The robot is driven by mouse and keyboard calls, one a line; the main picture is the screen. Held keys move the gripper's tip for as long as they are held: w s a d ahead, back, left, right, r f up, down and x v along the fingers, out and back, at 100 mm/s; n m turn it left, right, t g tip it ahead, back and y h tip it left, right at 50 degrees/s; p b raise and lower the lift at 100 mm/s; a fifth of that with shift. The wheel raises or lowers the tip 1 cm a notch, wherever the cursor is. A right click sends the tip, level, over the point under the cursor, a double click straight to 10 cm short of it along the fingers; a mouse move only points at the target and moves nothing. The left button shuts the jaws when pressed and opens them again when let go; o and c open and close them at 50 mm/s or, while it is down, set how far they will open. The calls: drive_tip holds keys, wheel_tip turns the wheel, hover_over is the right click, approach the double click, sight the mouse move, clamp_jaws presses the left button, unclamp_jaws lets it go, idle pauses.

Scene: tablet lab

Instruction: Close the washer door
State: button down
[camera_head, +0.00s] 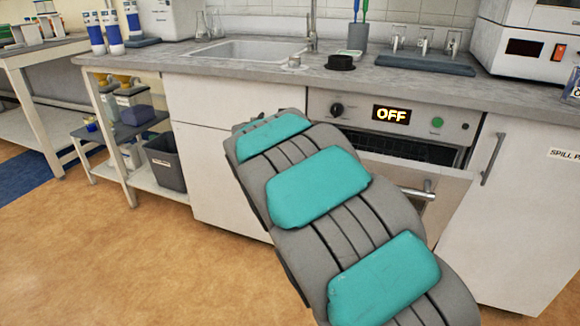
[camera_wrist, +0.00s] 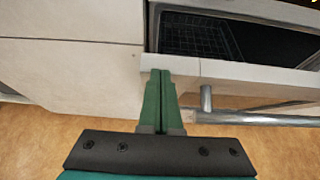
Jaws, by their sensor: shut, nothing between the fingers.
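The washer door (camera_head: 448,196) is a white panel with a metal bar handle (camera_head: 418,191), below the control panel reading OFF. It is tilted partly open, with a dark gap above it. In the wrist view, the door (camera_wrist: 250,78) shows its upper edge, and a dark wire rack (camera_wrist: 195,40) shows inside the opening. My gripper (camera_wrist: 160,73) is shut and empty, its green fingers in front of the door's left end, left of the handle's post. I cannot tell whether they touch the door. My arm hides the gripper and part of the door in the head view.
A white cabinet (camera_head: 215,165) stands left of the washer, and another with a vertical handle (camera_head: 492,158) stands right. A grey bin (camera_head: 166,160) sits on a low shelf at the left. The countertop (camera_head: 230,70) overhangs above. The floor (camera_head: 120,260) at front left is clear.

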drive_tip(key=w+d+r, duration=0.2)
drive_tip(key=w+d, duration=0.1)
drive_tip(key=w, duration=0.5)
drive_tip(key=shift+w, duration=0.15)
drive_tip(key=shift+a, duration=0.1)
